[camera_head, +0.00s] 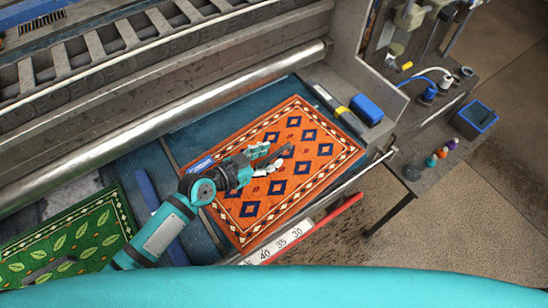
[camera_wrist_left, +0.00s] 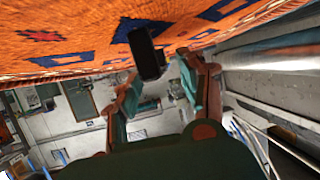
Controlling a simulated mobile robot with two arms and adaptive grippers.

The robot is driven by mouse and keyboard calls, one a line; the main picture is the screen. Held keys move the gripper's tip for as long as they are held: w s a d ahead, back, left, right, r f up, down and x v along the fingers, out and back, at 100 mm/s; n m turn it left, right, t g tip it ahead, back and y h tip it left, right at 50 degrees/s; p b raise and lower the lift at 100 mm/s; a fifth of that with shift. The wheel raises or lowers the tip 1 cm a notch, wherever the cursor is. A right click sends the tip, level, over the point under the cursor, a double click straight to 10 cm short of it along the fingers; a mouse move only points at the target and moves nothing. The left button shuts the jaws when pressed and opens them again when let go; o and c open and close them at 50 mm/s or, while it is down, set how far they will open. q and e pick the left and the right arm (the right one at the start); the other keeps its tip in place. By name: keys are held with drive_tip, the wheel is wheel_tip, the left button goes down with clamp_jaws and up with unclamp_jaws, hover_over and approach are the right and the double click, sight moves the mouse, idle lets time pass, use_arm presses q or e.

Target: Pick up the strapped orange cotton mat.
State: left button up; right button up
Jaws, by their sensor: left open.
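The orange cotton mat (camera_head: 315,135), with dark blue diamonds and a cream-and-red border, lies flat on the blue bed of the machine. A dark strap or handle (camera_head: 284,153) stands up near its middle. My left gripper (camera_head: 272,160) is open over the mat, close to that dark piece. In the left wrist view the mat (camera_wrist_left: 75,35) fills the top, and the black strap piece (camera_wrist_left: 146,53) shows just beyond and between the open fingertips (camera_wrist_left: 163,88). Whether the fingers touch it I cannot tell. My right gripper is not in view.
A green leaf-pattern mat (camera_head: 85,235) with a dark handle lies at the left. A metal roller (camera_head: 170,120) runs along the back. A blue block (camera_head: 366,108) sits at the bed's right end. A side table (camera_head: 440,150) holds bottles and small items.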

use_arm(q)
drive_tip(key=shift+x, duration=0.75)
drive_tip(key=shift+a, duration=0.1)
clamp_jaws()
drive_tip(key=shift+r, duration=0.1)
